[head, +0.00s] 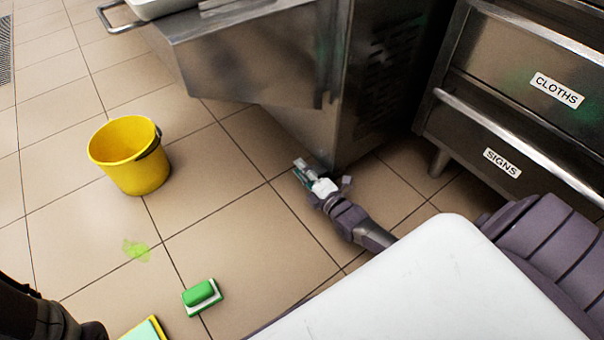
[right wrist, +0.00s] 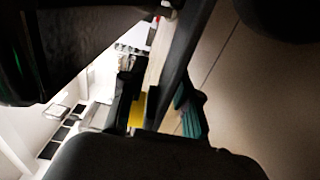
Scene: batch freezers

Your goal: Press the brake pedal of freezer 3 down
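A steel freezer (head: 240,60) stands at the top middle of the head view, with a vented side panel (head: 385,70). Its number does not show. My right gripper (head: 301,170) is low over the floor tiles, by the freezer's lower front corner. I cannot make out a brake pedal; that spot is dark and partly hidden by the gripper. In the right wrist view a teal finger part (right wrist: 190,115) shows beside dark gripper parts. The spread of the fingers is unclear. A piece of my left arm (head: 50,318) shows at the lower left, without its gripper.
A yellow bucket (head: 130,160) stands on the floor at left. A green and white sponge (head: 202,297), a yellow-edged green item (head: 146,331) and a green spill (head: 136,250) lie nearer. A steel drawer unit (head: 470,110) labelled CLOTHS and SIGNS stands at right.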

